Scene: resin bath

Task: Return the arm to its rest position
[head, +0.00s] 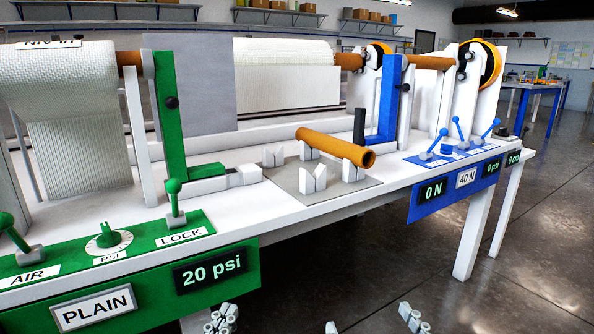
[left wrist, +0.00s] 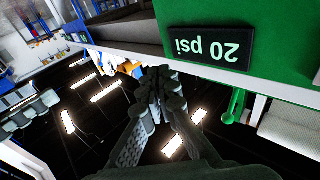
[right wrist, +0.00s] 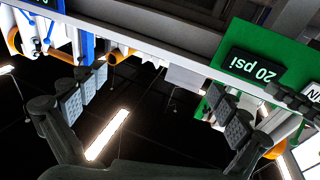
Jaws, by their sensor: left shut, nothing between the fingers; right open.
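My left gripper (head: 221,319) shows at the bottom edge of the head view, in front of and below the green panel. Its fingers come together with nothing between them, as the left wrist view (left wrist: 153,100) also shows. My right gripper (head: 372,322) is at the bottom edge further right, below the bench front. Its fingertips are wide apart and empty, also in the right wrist view (right wrist: 155,108). Both grippers appear clear of the bench. Most of both arms is out of the head view.
The white bench (head: 390,185) carries a green panel (head: 130,262) reading 20 psi and a blue panel (head: 452,190) with levers. An orange-brown tube (head: 330,146) rests on white V-blocks. A woven roll (head: 60,85) hangs at left. The dark floor (head: 375,262) before the bench is open.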

